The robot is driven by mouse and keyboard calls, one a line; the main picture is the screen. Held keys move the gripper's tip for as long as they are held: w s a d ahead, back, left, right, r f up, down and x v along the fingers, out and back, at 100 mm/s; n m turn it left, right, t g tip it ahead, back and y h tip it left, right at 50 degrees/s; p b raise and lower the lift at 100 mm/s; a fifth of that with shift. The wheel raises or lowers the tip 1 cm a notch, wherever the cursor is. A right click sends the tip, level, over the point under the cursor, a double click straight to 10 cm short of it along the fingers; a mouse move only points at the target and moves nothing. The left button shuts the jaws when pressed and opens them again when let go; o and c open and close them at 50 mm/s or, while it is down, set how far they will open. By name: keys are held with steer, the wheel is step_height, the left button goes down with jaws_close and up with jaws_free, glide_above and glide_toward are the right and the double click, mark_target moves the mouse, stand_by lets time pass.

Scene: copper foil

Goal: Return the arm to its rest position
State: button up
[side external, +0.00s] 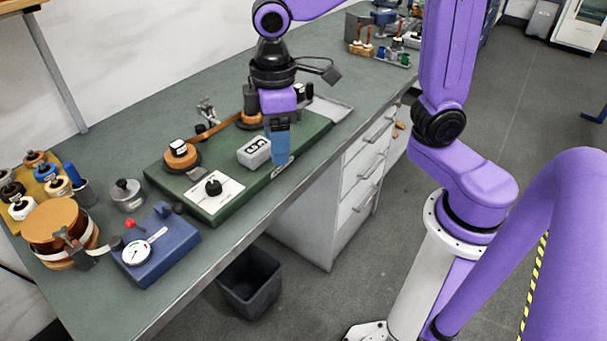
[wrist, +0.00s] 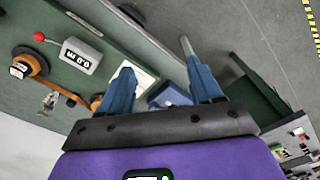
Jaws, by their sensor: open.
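My gripper (side external: 280,155) hangs from the purple arm over the front edge of the green board (side external: 222,214), fingers pointing down. In the side view it is just right of a small grey box with a number display (side external: 254,152) and appears apart from it. In the wrist view its two blue fingers (wrist: 155,57) are spread with nothing between them. The grey box (wrist: 78,57) shows to the left of the fingers there, with a red ball knob (wrist: 38,36) close to it.
Copper-coloured reels (side external: 181,155) stand on the board. A dark bin (side external: 248,282) stands on the floor. The bench behind the board is mostly clear.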

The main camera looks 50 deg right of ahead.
steer(key=s+d+f+n, duration=0.1)
steer(key=s+d, duration=0.4)
steer(key=s, duration=0.3)
steer(key=s+d+f+n, duration=0.1)
steer(key=s+d, duration=0.3)
steer(key=s, duration=0.4)
steer(key=shift+s+d+f, duration=0.2)
steer(key=shift+d+f, duration=0.15)
steer(key=shift+f, duration=0.4)
